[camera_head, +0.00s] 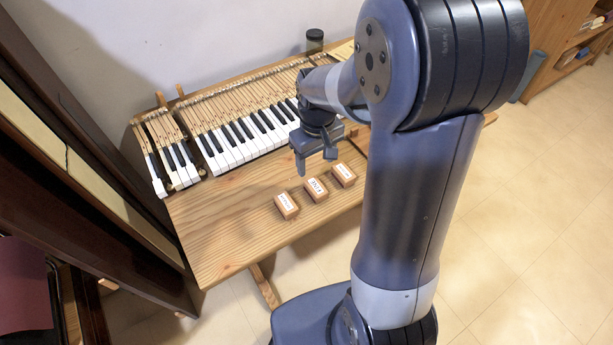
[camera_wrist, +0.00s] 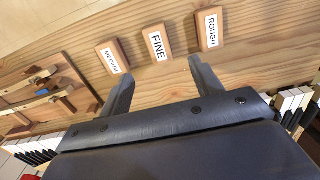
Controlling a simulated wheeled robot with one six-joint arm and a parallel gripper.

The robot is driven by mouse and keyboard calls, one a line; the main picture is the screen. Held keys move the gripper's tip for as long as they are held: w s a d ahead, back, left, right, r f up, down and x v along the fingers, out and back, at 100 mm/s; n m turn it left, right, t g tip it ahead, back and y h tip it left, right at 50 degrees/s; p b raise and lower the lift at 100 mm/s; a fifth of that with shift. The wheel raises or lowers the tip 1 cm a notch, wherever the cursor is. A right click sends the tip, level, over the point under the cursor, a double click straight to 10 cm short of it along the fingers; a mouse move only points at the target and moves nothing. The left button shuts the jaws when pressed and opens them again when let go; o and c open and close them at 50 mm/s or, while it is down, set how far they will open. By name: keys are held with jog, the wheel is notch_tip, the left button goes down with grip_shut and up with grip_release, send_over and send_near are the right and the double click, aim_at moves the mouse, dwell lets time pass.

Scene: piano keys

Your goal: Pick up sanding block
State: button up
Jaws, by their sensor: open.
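Three wooden sanding blocks with white labels lie in a row on the wooden table. In the wrist view they read MEDIUM (camera_wrist: 113,57), FINE (camera_wrist: 157,43) and ROUGH (camera_wrist: 210,29), from left to right. In the head view the blocks are at left (camera_head: 286,206), middle (camera_head: 316,189) and right (camera_head: 343,174); their labels are too small to read surely. My gripper (camera_head: 315,164) is open and empty, over the table between the keys and the blocks. In the wrist view its fingertips (camera_wrist: 157,74) are apart, with the FINE block just beyond the gap between them.
A piano keyboard (camera_head: 240,140) with wooden action parts lies along the back of the table (camera_head: 225,235). A dark cylinder (camera_head: 314,40) stands behind it. A dark wooden upright structure is close at the left.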

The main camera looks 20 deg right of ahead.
aim_at(315, 184)
jog(key=f, duration=1.1)
jog(key=shift+w, duration=0.3)
jog(key=c, duration=1.1)
